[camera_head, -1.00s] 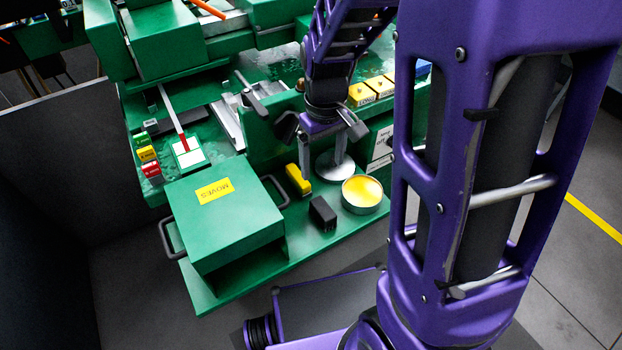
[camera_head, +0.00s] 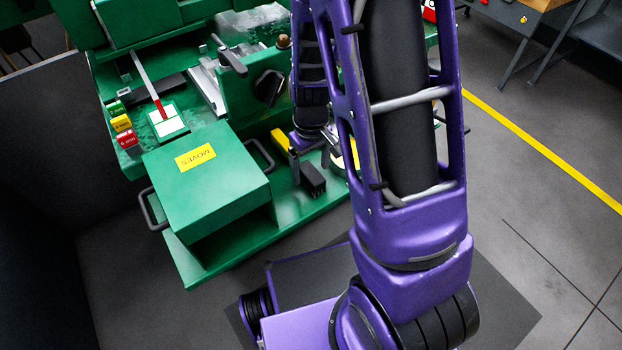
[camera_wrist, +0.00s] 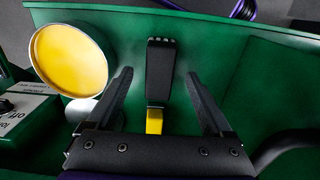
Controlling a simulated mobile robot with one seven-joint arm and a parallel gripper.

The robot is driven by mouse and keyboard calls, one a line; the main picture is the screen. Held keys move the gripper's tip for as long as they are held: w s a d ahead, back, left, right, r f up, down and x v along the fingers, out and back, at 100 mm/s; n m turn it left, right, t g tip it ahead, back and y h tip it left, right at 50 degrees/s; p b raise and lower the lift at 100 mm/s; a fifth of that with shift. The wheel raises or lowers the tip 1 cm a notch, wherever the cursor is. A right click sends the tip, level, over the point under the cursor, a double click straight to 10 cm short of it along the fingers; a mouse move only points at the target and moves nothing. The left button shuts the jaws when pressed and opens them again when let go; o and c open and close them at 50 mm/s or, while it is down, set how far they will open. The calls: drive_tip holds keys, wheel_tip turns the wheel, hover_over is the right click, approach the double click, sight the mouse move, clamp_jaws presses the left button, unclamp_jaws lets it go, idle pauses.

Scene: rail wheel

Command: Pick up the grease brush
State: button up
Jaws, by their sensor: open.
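The grease brush lies on the green ledge, with a black block-shaped head (camera_head: 312,180) and a yellow handle (camera_head: 279,139). In the wrist view the black head (camera_wrist: 160,62) points away from me, and a small part of the yellow handle (camera_wrist: 154,122) shows nearer the gripper base. My gripper (camera_wrist: 159,76) is open, with one finger on each side of the brush and a gap on both sides. I cannot tell its exact height above the ledge. In the head view my arm hides much of the gripper.
A round tin of yellow grease (camera_wrist: 70,57) stands close left of the gripper in the wrist view. A green box marked MOVES (camera_head: 205,185) stands left of the brush in the head view. A dark bar handle (camera_wrist: 290,146) is at lower right in the wrist view.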

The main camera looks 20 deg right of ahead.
wheel_tip(320, 180, down, 3)
drive_tip(key=shift+r, duration=0.2)
clamp_jaws()
idle(0.3)
